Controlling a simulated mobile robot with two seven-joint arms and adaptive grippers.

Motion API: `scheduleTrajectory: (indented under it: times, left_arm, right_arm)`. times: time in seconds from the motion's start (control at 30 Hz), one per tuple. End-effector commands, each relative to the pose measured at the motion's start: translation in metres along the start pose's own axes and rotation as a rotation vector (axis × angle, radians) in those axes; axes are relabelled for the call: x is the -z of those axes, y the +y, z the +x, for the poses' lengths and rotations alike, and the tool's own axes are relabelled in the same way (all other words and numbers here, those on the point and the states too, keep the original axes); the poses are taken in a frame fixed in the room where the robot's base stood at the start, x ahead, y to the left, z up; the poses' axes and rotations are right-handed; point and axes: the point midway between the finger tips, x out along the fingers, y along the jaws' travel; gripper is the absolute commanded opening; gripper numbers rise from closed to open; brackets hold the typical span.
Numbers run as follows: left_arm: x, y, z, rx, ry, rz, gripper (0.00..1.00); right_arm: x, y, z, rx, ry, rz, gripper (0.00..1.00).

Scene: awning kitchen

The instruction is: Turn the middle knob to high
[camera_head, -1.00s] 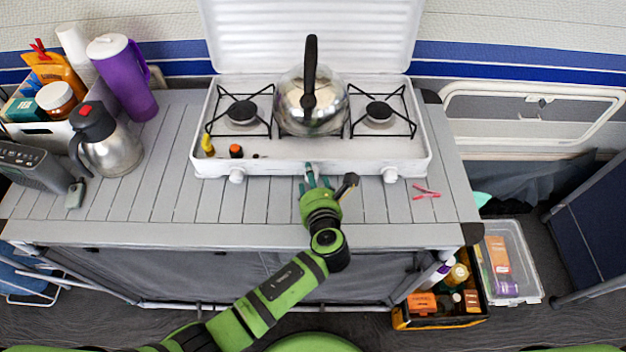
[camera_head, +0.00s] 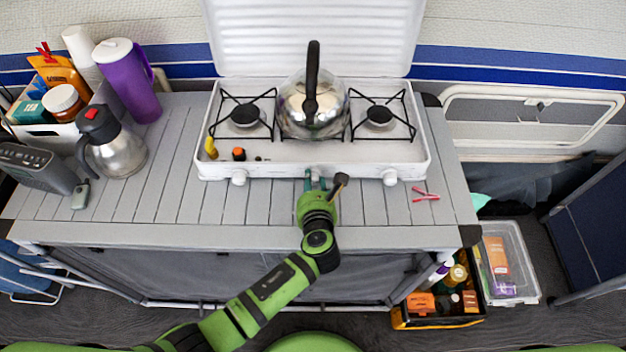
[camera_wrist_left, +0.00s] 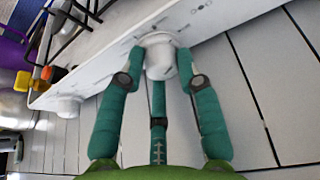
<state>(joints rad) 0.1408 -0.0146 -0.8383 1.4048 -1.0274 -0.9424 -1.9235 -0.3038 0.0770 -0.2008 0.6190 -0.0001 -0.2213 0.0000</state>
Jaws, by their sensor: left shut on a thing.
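The white stove (camera_head: 290,166) stands on the grey slatted table, with a row of white knobs on its front edge. The middle knob (camera_wrist_left: 160,55) shows between the teal fingers in the left wrist view; in the head view it is mostly covered by my gripper. My left gripper (camera_head: 317,184) is shut on that knob, with one finger at each side and a third below. The left knob (camera_head: 239,177) and right knob (camera_head: 389,177) are free. Which setting the middle knob is at cannot be read.
A steel kettle (camera_head: 312,108) sits on the middle of the stove. Small yellow (camera_head: 211,147) and orange (camera_head: 239,154) items lie at the stove's left front. A red peg-like item (camera_head: 426,195) lies right of my gripper. The table in front of the left knob is clear.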

Motion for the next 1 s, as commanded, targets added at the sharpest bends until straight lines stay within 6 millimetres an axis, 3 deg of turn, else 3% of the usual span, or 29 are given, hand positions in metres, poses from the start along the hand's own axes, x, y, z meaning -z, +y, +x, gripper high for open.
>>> scheduleTrajectory:
  times: [0.3, 0.7, 1.0]
  left_arm:
    - [0.001, 0.0006, -0.0015, 0.118, 0.014, -0.263, 0.02]
    - [0.0023, 0.0016, -0.0006, 0.231, 0.021, -0.525, 0.02]
    - [0.0013, 0.0018, -0.0007, 0.268, 0.023, -0.611, 0.02]
  right_arm:
    - [0.0045, 0.0008, -0.0147, -0.001, 0.006, 0.001, 0.36]
    - [0.0048, 0.0013, -0.0095, -0.002, 0.007, 0.001, 0.36]
    - [0.0044, 0.0032, -0.0067, -0.004, 0.007, 0.0, 0.36]
